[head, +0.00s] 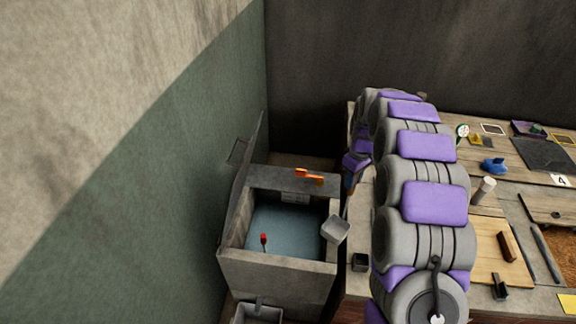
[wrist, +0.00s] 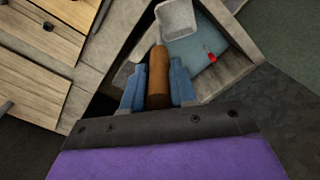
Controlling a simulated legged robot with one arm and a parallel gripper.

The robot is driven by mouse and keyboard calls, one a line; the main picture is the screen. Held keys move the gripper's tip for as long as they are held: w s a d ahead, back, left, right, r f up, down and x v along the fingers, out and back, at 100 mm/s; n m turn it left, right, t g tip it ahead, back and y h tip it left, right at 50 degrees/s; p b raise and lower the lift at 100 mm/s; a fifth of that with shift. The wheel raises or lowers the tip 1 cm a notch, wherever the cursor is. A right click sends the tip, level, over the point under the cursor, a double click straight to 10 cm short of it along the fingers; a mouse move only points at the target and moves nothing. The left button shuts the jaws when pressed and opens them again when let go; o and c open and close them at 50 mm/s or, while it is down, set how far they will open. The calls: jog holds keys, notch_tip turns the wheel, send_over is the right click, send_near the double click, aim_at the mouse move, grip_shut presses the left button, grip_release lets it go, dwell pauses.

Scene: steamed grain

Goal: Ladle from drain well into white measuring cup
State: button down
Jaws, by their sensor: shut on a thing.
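My gripper (wrist: 158,82) has its blue fingers closed around a brown ladle handle (wrist: 158,70) in the wrist view. The ladle's pale grey, square bowl (wrist: 177,18) is beyond the handle. In the head view the bowl (head: 335,229) is at the right rim of the drain well; its contents cannot be made out. The drain well (head: 275,268) is an open stone box with blue-grey water (head: 285,230) inside and a red-topped piece (head: 263,239) in it. A small white cylinder (head: 486,189) stands on the table; I cannot tell whether it is the measuring cup.
A raised lid (head: 243,180) leans at the well's left. An orange object (head: 309,176) lies on its back rim. My arm covers the table's left part.

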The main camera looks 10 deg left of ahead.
jog(key=w+a+f+n+p, duration=0.1)
jog(key=w+a+f+n, duration=0.15)
jog(key=a+n, duration=0.7)
jog(key=w+a+f+n+p, duration=0.15)
jog(key=w+a+n, duration=0.25)
jog(key=a+n, duration=0.55)
notch_tip(320, 180, down, 33)
jog(key=b, duration=1.1)
jog(key=shift+d+m, duration=0.15)
jog(key=shift+m, duration=0.15)
jog(key=shift+r, duration=0.15)
dwell(1.0)
